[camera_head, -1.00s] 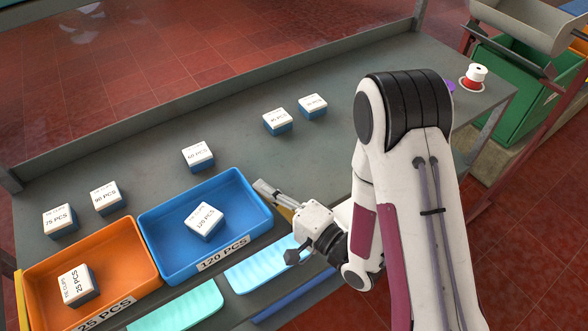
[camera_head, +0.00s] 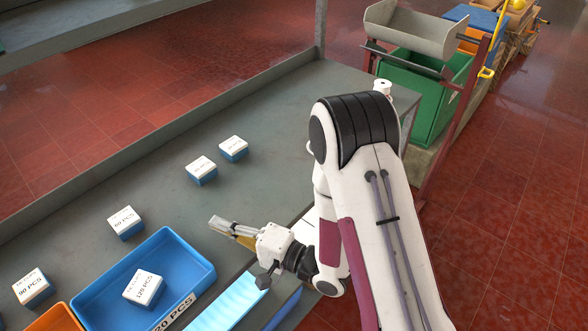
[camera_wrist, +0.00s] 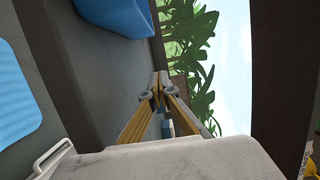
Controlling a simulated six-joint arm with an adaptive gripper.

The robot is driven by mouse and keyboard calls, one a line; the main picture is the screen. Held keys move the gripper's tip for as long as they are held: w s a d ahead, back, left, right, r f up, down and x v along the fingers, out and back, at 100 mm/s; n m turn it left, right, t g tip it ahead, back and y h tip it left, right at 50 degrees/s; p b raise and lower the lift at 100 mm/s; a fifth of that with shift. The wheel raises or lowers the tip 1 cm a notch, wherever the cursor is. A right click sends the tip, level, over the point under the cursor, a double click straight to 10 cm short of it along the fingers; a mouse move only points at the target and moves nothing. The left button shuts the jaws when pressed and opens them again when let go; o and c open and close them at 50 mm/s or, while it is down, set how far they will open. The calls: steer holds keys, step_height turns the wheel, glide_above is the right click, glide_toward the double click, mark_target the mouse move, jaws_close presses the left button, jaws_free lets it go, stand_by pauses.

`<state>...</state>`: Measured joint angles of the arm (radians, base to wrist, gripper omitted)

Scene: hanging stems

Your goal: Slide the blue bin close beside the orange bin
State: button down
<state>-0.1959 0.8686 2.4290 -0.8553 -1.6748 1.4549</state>
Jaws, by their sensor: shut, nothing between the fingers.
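The blue bin (camera_head: 190,247), labelled 120 PCS, sits at the lower left of the head view with a white-topped box (camera_head: 144,288) inside. Its corner also shows at the top of the wrist view (camera_wrist: 115,14). The orange bin (camera_head: 62,318) is mostly cut off at the bottom left edge. It lies directly left of the blue bin; they look side by side with little or no gap. My gripper (camera_head: 216,223) is shut and empty, right of the blue bin's far right corner, apart from it. Its closed fingertips (camera_wrist: 160,80) also show in the wrist view.
Boxes labelled 90 PCS (camera_head: 32,286) and 60 PCS (camera_head: 125,222) stand behind the bins. Two more boxes (camera_head: 201,170) (camera_head: 233,148) stand farther back. A light blue mat (camera_head: 228,303) lies in front. The grey table (camera_head: 270,120) is clear behind my gripper.

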steer(key=w+d, duration=1.6)
steer(key=shift+w+d, duration=0.15)
steer(key=shift+w, duration=0.2)
steer(key=shift+w+d, duration=0.25)
steer(key=shift+d, duration=0.05)
steer(key=shift+s+d, duration=0.35)
